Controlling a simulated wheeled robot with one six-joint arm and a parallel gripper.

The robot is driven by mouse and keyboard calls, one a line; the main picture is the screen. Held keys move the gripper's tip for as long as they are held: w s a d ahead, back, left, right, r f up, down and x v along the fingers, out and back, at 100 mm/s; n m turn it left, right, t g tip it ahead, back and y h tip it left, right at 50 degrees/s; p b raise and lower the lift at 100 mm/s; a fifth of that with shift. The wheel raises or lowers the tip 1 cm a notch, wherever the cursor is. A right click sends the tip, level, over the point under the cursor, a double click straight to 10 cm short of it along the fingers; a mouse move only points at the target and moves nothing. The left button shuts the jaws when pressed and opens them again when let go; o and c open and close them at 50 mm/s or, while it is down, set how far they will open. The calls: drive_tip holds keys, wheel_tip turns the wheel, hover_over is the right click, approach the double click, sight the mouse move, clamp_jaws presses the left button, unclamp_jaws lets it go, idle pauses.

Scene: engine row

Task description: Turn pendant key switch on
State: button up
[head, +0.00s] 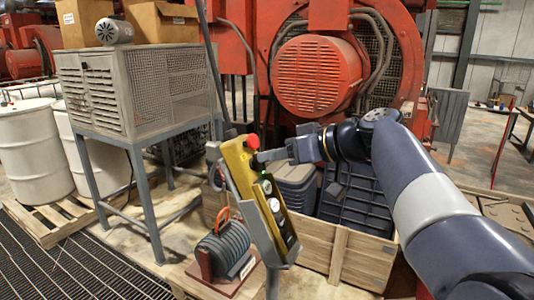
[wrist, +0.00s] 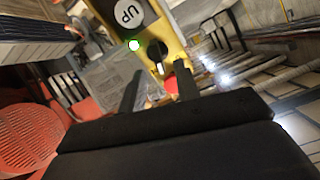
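The yellow pendant (head: 238,163) is held tilted on a grey post in the head view, with a red mushroom button (head: 253,141) at its top end. In the wrist view the black key switch (wrist: 156,50) sits on the yellow face (wrist: 178,43), next to a lit green lamp (wrist: 134,45) and a white UP button (wrist: 128,13). The red button (wrist: 171,86) shows partly behind my fingers. My gripper (head: 262,157) is at the upper part of the pendant. Its fingers (wrist: 160,68) are apart, one to each side of the key switch's near end; contact is unclear.
A wooden crate (head: 348,256) with grey bins stands behind the pendant. A coil on a red base (head: 222,249) is below it. A grey cage on a stand (head: 135,90) and white drums (head: 32,150) are left. Red machinery (head: 318,75) fills the back.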

drive_tip(key=shift+x, duration=1.2)
drive_tip(key=shift+c, duration=0.4)
clamp_jaws()
